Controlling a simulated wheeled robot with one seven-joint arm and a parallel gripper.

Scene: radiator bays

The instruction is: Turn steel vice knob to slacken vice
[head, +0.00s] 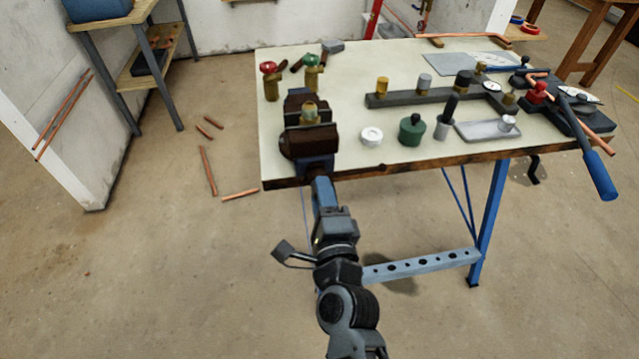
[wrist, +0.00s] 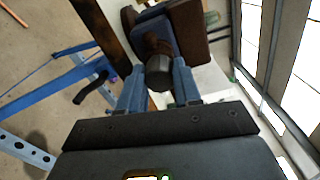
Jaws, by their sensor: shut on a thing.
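The vice (head: 308,141), dark brown with a bluish body, is mounted at the workbench's front left edge. A small brass piece (head: 310,112) sits at its jaws; I cannot tell how tightly it is held. In the wrist view the vice (wrist: 185,35) is at the top, with its dark grey steel knob (wrist: 159,73) pointing towards me. My gripper (head: 322,184) reaches the front of the vice from below. In the wrist view its blue fingers (wrist: 157,83) stand on both sides of the knob, shut on it. The knob is hidden in the head view.
The workbench (head: 340,70) has blue legs. A white roll (head: 371,136) and a green pot (head: 412,130) stand right of the vice. Brass valves with red (head: 269,80) and green (head: 312,73) handwheels stand behind it. Copper pipe offcuts (head: 208,170) lie on the floor at left.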

